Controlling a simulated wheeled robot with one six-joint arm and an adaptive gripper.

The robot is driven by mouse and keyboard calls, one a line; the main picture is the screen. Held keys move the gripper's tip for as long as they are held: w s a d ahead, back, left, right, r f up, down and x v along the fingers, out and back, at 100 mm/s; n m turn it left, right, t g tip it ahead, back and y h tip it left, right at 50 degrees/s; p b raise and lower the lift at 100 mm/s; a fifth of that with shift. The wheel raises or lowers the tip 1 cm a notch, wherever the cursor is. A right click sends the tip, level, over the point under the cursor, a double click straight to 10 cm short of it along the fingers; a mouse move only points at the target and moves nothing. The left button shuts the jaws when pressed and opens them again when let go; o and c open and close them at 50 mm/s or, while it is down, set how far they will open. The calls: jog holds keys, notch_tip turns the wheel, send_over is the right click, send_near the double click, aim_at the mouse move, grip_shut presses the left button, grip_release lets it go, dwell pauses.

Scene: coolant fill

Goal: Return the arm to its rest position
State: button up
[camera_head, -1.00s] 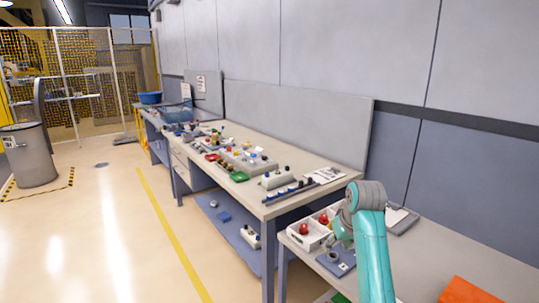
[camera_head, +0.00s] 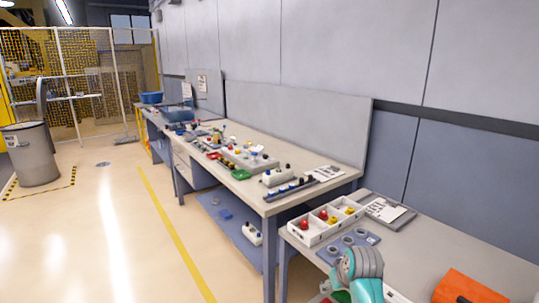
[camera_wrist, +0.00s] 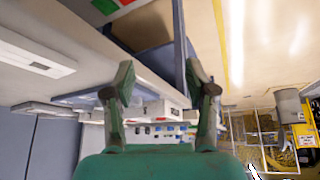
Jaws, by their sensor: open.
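My arm (camera_head: 362,272) shows at the bottom right of the head view, teal with a grey joint, low in front of the near table. My gripper (camera_wrist: 160,85) shows in the wrist view with its two green fingers wide apart and nothing between them. The wrist view looks upside down, with a bench and the floor beyond the fingers. In the head view the fingers cannot be made out clearly.
The near table (camera_head: 440,243) bears a white divided tray (camera_head: 312,236) with red and yellow knobs, a blue holder (camera_head: 372,239) with round sockets, a clipboard (camera_head: 388,211) and an orange box (camera_head: 468,288). A long workbench (camera_head: 325,188) stands behind. The floor (camera_head: 110,235) at left is open.

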jog(key=s+f+t, duration=0.2)
jog(key=s+f, duration=1.1)
jog(key=f, duration=0.2)
jog(key=s+f+m+t, duration=0.2)
jog(key=s+f, duration=0.2)
jog(key=s, duration=1.2)
jog(key=s+r+t+h, duration=0.1)
jog(key=s+r+t, duration=0.25)
jog(key=s, duration=1.25)
jog(key=s+r+t, duration=0.1)
jog(key=s+r, duration=1.2)
jog(key=r, duration=0.2)
jog(key=shift+a, duration=0.4)
jog(key=shift+s+r+t, duration=0.1)
jog(key=shift+t, duration=0.15)
